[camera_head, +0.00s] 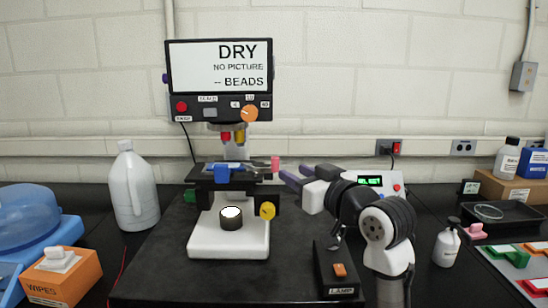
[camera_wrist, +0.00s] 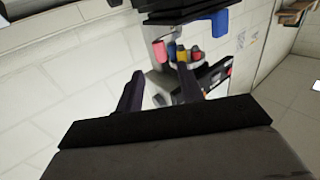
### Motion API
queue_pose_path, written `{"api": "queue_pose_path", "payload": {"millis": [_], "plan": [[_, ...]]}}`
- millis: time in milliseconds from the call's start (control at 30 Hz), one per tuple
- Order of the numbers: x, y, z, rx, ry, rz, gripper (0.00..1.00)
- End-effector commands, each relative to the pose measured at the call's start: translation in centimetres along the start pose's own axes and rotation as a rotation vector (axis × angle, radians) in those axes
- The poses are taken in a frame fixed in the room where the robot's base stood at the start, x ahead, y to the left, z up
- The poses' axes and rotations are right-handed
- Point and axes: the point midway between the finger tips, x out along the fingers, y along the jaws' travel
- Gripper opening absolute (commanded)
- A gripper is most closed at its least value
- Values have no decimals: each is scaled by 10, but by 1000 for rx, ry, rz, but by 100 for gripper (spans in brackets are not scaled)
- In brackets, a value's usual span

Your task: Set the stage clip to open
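A microscope with a screen on top has a dark stage (camera_head: 238,186) under its lenses. A pink upright tab (camera_head: 275,163) stands at the stage's right end; it may be the stage clip's lever, but I cannot tell its setting. It also shows in the wrist view (camera_wrist: 159,50). A blue block (camera_head: 221,173) sits on the stage's front edge. My gripper (camera_head: 293,172) is just right of the pink tab, its two purple fingers apart and nothing between them. In the wrist view, the pink tab appears beyond the open fingers (camera_wrist: 160,72), apart from them.
A yellow knob (camera_head: 267,210) sits below the stage at right. A black lamp box (camera_head: 338,270) stands in front of my arm. A white jug (camera_head: 133,190) and orange wipes box (camera_head: 62,277) are at left.

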Motion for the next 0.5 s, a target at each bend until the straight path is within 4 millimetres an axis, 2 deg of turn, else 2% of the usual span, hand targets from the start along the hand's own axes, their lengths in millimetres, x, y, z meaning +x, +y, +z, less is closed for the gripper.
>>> {"api": "queue_pose_path", "payload": {"millis": [33, 200, 333, 500], "plan": [[13, -1, -3, 3, -2, -3, 38], [48, -1, -3, 1, -2, -2, 38], [68, -1, -2, 1, -2, -1, 38], [83, 0, -1, 0, 0, -1, 38]]}}
